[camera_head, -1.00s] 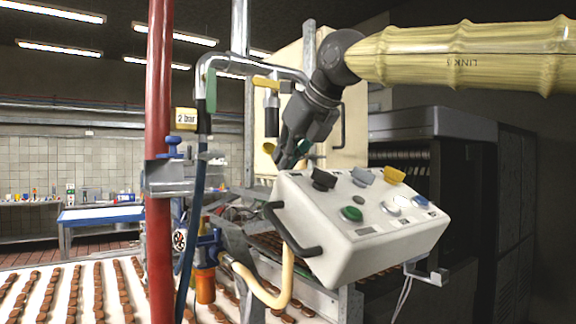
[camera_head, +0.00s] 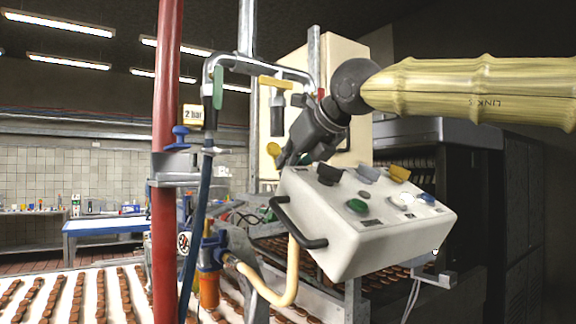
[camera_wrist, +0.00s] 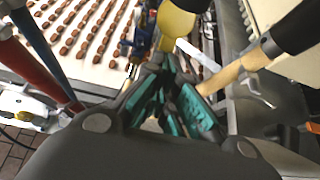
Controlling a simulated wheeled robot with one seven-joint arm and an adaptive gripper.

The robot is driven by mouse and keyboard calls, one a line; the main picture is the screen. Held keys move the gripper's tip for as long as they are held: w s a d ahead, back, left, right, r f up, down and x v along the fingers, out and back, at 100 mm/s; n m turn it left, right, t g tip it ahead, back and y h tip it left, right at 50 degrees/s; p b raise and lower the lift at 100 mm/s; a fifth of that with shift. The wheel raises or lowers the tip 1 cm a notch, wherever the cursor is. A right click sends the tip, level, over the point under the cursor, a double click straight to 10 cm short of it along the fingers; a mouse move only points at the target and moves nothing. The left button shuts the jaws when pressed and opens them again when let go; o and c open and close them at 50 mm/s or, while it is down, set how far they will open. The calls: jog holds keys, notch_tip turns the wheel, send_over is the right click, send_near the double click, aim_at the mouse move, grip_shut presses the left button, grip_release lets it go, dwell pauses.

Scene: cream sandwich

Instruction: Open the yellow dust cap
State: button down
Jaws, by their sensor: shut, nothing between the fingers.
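The yellow dust cap (camera_head: 273,149) is a small round yellow piece below a dark fitting, just left of my gripper in the head view. In the wrist view the yellow cap (camera_wrist: 176,22) shows at the top, just beyond my fingertips. My gripper (camera_head: 282,160) points down and left above the control box. In the wrist view my gripper (camera_wrist: 163,68) is shut with nothing between its teal-padded fingers. I cannot tell whether the fingertips touch the cap.
A white control box (camera_head: 360,235) with knobs and dark handles is just below my gripper. A red post (camera_head: 166,220) and a blue hose (camera_head: 199,215) stand to the left. A cream hose (camera_head: 292,270) hangs below. A conveyor (camera_head: 95,290) carries rows of brown biscuits.

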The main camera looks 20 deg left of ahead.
jog(key=shift+r, duration=0.1)
jog(key=shift+r+p, duration=0.75)
jog(key=shift+p, duration=0.2)
